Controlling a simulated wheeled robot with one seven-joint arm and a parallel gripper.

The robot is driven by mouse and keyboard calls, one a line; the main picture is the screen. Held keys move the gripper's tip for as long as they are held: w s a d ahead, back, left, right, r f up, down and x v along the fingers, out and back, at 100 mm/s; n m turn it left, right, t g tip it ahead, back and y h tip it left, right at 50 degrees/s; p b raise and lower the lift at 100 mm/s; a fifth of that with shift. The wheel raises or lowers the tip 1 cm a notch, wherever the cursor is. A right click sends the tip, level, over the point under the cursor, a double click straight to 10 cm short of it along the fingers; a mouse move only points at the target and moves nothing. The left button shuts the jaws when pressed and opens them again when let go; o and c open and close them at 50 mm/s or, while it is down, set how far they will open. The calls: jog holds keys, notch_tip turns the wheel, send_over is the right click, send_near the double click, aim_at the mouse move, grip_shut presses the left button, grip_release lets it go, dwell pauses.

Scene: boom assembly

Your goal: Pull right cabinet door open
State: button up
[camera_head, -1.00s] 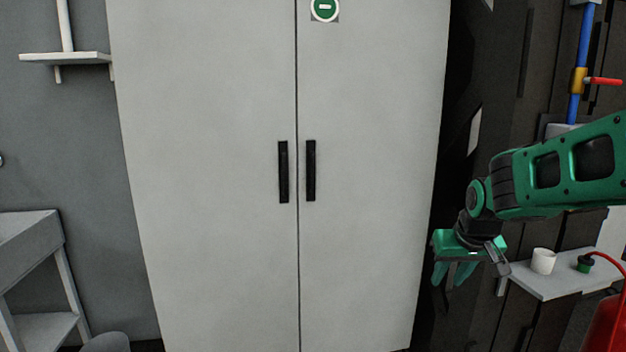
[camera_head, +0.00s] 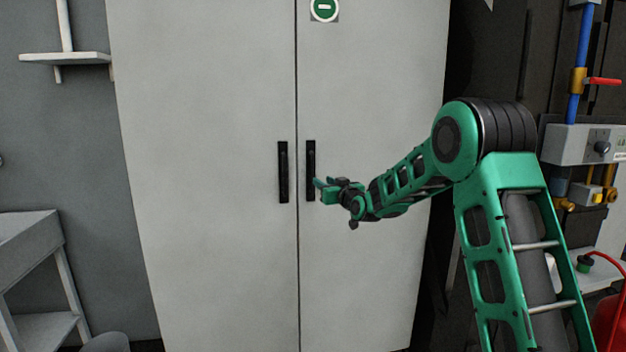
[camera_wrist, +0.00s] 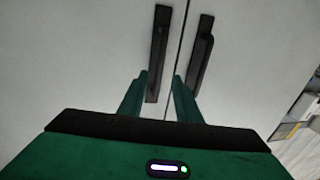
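The right cabinet door (camera_head: 375,100) is pale grey and stands shut against the left door (camera_head: 205,100). Its black vertical handle (camera_head: 310,160) is just right of the centre seam. The left handle (camera_head: 283,172) is on the other side of the seam. My gripper (camera_head: 318,187) is in front of the right door, beside the lower half of the right handle in the head view. In the wrist view its green fingers (camera_wrist: 160,80) are apart, with an end of one handle (camera_wrist: 158,50) between or just beyond them. I cannot tell whether they touch it.
A grey table (camera_head: 30,240) and a small wall shelf (camera_head: 65,58) are left of the cabinet. A blue pipe with a red valve lever (camera_head: 603,81), a grey control box (camera_head: 585,143) and a red object (camera_head: 610,320) are at the right.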

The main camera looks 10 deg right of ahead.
aim_at(314, 175)
jog(key=w, duration=0.3)
jog(key=w+a, duration=0.1)
jog(key=w, duration=0.2)
jog(key=w+a, duration=0.1)
jog(key=w, duration=0.3)
jog(key=shift+w, duration=0.1)
